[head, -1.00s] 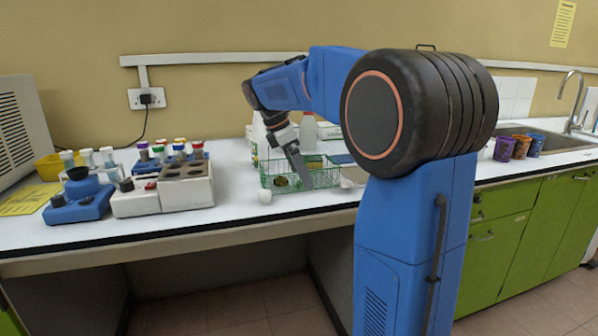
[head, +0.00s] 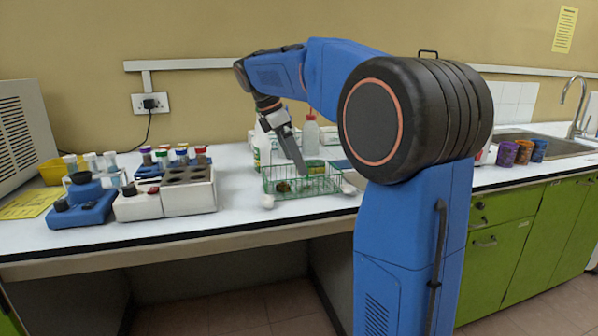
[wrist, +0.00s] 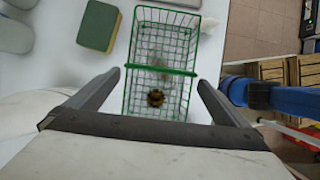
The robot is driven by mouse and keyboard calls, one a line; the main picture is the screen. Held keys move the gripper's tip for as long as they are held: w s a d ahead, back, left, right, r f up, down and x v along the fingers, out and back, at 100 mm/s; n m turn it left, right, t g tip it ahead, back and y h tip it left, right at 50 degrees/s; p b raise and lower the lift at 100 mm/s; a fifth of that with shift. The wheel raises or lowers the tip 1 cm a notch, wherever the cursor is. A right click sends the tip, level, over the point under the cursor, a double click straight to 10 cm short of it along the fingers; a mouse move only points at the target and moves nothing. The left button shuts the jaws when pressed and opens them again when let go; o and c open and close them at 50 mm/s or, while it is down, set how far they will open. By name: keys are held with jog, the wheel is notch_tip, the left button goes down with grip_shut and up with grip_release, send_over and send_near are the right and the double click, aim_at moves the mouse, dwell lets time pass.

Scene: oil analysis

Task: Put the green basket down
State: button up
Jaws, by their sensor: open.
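The green wire basket (head: 310,186) rests on the white bench near its front edge, below my gripper. In the wrist view the green basket (wrist: 184,70) lies between and beyond my gripper's fingers, with a green bar across its middle. A small dark yellowish item (wrist: 156,97) lies inside it. My gripper (head: 303,172) is open above the basket in the head view. In the wrist view my gripper's fingers (wrist: 160,82) are spread to either side of the basket, apart from the bar.
A green-and-tan sponge (wrist: 99,27) lies beside the basket. White bottles (head: 311,134) stand behind it. A sample rack (head: 188,190) and blue device (head: 80,203) are to the left. Patterned cups (head: 507,153) stand by the sink.

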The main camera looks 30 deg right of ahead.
jog(key=v, duration=0.5)
jog(key=shift+r+m, duration=0.3)
jog(key=c, duration=1)
jog(key=shift+d+r+m, duration=0.15)
jog(key=shift+r+m, duration=0.05)
jog(key=shift+m, duration=0.3)
jog(key=c, duration=0.5)
jog(key=shift+d+r+m+y, duration=0.25)
jog(key=shift+m+y, duration=0.15)
jog(key=shift+m, duration=0.4)
jog(key=c, duration=0.3)
jog(key=d+r+m+t+y, duration=0.1)
jog(key=d+r+m+y, duration=0.4)
jog(key=m, duration=1)
jog(key=shift+c, duration=0.2)
jog(key=shift+h, duration=0.8)
jog(key=f, duration=0.3)
jog(key=a+f, duration=0.1)
jog(key=f, duration=0.7)
jog(key=shift+s+a, duration=0.2)
jog(key=shift+s, duration=0.2)
jog(key=shift+s+a+f, duration=0.1)
jog(key=shift+f, duration=1.3)
jog(key=shift+s+f, duration=0.1)
jog(key=shift+f, duration=1.3)
